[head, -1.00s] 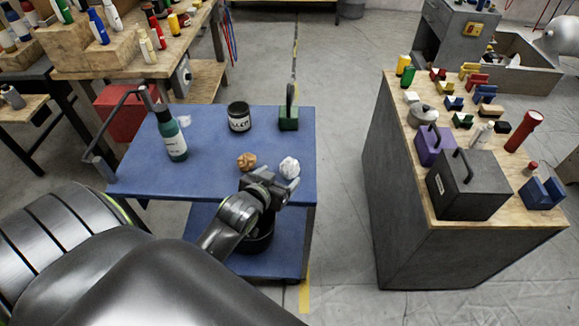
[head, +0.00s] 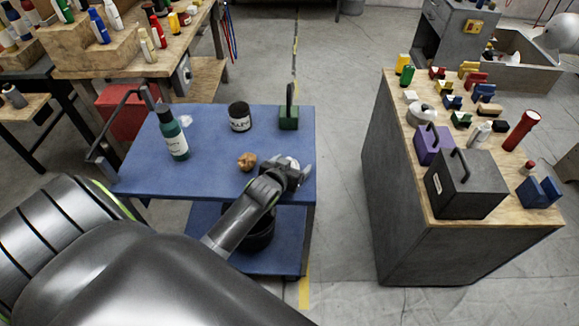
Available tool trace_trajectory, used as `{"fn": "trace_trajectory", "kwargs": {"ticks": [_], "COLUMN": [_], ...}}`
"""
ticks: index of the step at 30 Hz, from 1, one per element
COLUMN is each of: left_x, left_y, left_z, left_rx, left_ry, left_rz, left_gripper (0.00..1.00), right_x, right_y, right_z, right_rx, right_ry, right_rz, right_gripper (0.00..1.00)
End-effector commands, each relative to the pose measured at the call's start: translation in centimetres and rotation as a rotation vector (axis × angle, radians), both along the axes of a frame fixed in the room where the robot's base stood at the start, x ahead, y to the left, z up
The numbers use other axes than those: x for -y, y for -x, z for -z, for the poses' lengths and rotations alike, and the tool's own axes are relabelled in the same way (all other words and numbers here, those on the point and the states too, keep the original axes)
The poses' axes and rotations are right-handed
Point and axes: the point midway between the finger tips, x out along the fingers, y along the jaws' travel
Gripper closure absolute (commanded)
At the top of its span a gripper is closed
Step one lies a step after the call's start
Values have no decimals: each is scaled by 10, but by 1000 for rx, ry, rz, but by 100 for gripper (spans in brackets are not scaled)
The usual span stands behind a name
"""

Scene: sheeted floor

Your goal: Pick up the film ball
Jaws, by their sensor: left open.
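My left gripper (head: 298,171) is open over the front right part of the blue cart top (head: 210,150). A white crumpled ball that showed there earlier is now hidden behind it; I cannot tell if the fingers are around it or touch it. A brown crumpled ball (head: 247,162) lies just left of the gripper, apart from it. A small clear, whitish crumpled piece (head: 185,121) lies at the back left, beside the green bottle; it looks like film. My right gripper is not in view.
On the cart stand a dark green bottle (head: 173,135), a black labelled jar (head: 240,117) and a green block with an upright dark part (head: 288,117). A cart handle (head: 103,160) rises at left. A cabinet (head: 410,200) with many items stands at right, across clear floor.

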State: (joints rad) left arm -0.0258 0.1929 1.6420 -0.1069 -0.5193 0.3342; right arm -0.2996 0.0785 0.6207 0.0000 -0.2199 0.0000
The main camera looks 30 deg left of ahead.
Motion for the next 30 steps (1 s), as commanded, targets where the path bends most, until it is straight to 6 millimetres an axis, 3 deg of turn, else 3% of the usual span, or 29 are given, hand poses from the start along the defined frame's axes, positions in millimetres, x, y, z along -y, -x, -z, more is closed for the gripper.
{"fn": "trace_trajectory", "kwargs": {"ticks": [8, 20, 30], "left_x": [0, 0, -1], "left_y": [-2, -2, -2], "left_z": [1, 1, -8], "left_rx": [0, 0, 2], "left_ry": [0, 0, 0], "left_rz": [0, 0, 0], "left_gripper": [24, 72, 72], "right_x": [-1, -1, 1], "right_y": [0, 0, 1], "right_z": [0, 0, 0], "right_rx": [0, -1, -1], "right_ry": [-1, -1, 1], "right_rz": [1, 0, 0], "right_gripper": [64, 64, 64]}}
